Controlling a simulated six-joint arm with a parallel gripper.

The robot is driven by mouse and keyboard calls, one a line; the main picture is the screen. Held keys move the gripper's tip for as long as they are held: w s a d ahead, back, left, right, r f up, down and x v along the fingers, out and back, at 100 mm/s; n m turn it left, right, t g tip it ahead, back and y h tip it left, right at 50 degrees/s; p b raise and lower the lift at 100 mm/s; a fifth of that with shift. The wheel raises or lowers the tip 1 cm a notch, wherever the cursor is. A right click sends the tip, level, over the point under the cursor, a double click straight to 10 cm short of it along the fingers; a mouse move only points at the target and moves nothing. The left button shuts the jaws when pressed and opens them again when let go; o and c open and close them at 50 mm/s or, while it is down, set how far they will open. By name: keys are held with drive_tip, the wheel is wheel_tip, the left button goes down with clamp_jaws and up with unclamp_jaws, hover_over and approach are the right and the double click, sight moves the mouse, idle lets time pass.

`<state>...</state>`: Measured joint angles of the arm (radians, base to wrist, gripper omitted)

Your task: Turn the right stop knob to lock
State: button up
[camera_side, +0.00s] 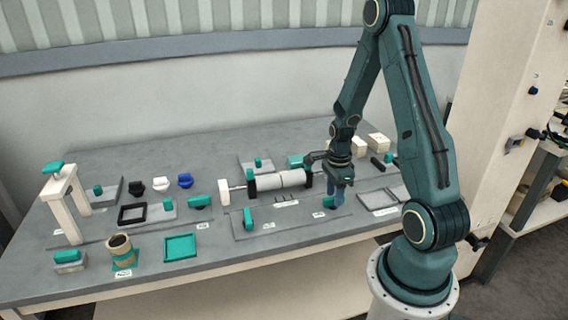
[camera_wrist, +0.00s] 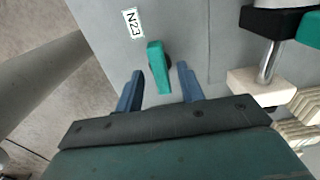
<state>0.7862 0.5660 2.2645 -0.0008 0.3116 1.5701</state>
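The right stop knob is a green bar-shaped handle (camera_wrist: 158,68) on a grey plate, near a label reading N23. In the wrist view its bar runs nearly lengthwise, slightly tilted, between my fingers. In the side view the knob (camera_side: 329,202) sits at the front right of the table, partly behind my gripper. My gripper (camera_side: 342,198) points down over it with blue fingers. In the wrist view my gripper (camera_wrist: 160,78) is open, one finger on each side of the knob, with visible gaps. Whether the fingertips are at knob height is hard to tell.
A pale roll on a shaft (camera_side: 280,181) lies behind and left of my gripper. Another green handle (camera_side: 248,218) stands to the left on the same plate. A white block on a metal shaft (camera_wrist: 258,86) is right of my fingers. A flat frame (camera_side: 378,199) lies at right.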

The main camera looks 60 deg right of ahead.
drive_tip(key=shift+f, duration=0.15)
clamp_jaws()
